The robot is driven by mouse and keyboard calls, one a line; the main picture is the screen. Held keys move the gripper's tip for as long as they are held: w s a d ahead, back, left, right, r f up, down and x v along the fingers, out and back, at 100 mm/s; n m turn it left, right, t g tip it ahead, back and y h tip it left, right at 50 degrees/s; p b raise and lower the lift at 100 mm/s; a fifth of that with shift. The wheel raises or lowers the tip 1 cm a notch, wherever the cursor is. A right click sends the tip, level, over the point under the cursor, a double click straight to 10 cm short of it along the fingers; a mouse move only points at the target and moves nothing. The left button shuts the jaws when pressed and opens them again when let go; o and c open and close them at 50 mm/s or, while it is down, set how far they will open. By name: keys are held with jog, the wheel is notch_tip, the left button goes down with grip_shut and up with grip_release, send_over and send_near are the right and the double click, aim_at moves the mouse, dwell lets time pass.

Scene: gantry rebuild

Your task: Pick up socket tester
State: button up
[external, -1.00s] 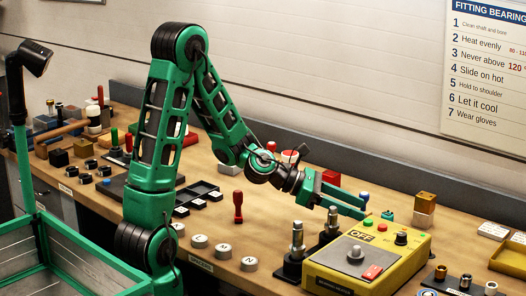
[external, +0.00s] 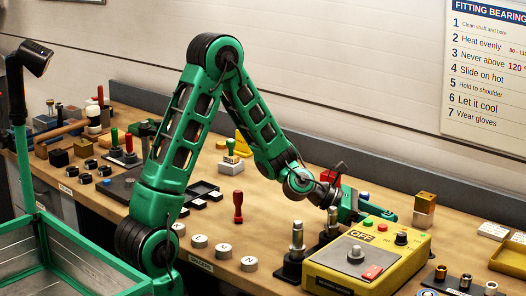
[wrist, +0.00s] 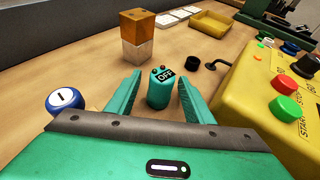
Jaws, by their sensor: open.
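A small teal device with a black OFF label and two small knobs on top, which appears to be the socket tester (wrist: 160,90), stands upright on the bench in the wrist view. My gripper (wrist: 157,86) is open, with one finger on the left and one on the right of the tester. In the external view my gripper (external: 388,213) is low over the bench behind the yellow control box; I cannot make out the tester there.
The yellow control box (wrist: 262,95) with red and green buttons stands close on the right. A blue knob marked I (wrist: 65,101) is close on the left. An orange-brown block on a white one (wrist: 138,36) stands beyond. A shallow yellow tray (wrist: 213,23) lies farther off.

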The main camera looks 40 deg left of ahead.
jog(key=c, duration=1.1)
jog(key=shift+r, duration=0.1)
jog(key=shift+c, duration=0.2)
